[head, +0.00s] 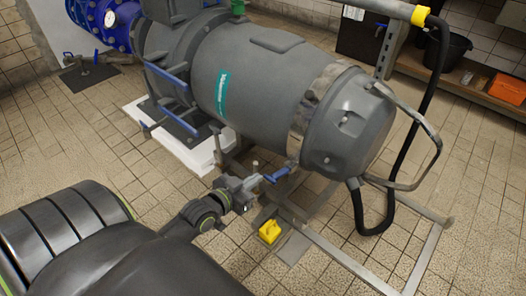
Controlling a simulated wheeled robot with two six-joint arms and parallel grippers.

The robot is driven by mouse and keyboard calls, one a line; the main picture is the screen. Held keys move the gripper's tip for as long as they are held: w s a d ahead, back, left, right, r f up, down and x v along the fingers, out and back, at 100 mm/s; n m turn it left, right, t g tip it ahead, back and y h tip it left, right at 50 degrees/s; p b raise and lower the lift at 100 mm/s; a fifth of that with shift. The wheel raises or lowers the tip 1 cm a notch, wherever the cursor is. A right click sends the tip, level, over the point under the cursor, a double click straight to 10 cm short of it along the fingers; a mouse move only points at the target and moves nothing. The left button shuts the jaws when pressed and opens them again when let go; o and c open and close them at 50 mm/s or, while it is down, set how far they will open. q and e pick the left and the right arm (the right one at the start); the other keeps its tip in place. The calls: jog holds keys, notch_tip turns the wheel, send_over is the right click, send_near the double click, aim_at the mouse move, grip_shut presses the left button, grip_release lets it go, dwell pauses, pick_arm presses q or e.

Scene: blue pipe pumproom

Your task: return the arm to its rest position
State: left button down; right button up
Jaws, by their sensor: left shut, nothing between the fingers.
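My left arm (205,210) comes in from the lower left, dark grey with thin green rings. My left gripper (256,178) is shut and empty, at the arm's far end. In the picture it is right beside a blue lever handle (280,173) below the big grey pump motor (255,80); I cannot tell whether they touch. My right gripper is not in view.
A yellow block (269,231) is just below the gripper, by a metal floor frame (345,262). A black hose (437,75) loops down at the right. A black bucket (449,50) and an orange box (508,89) are on a shelf. Tiled floor at left is clear.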

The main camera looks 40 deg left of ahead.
pick_arm(q)
jog(key=shift+v, duration=0.75)
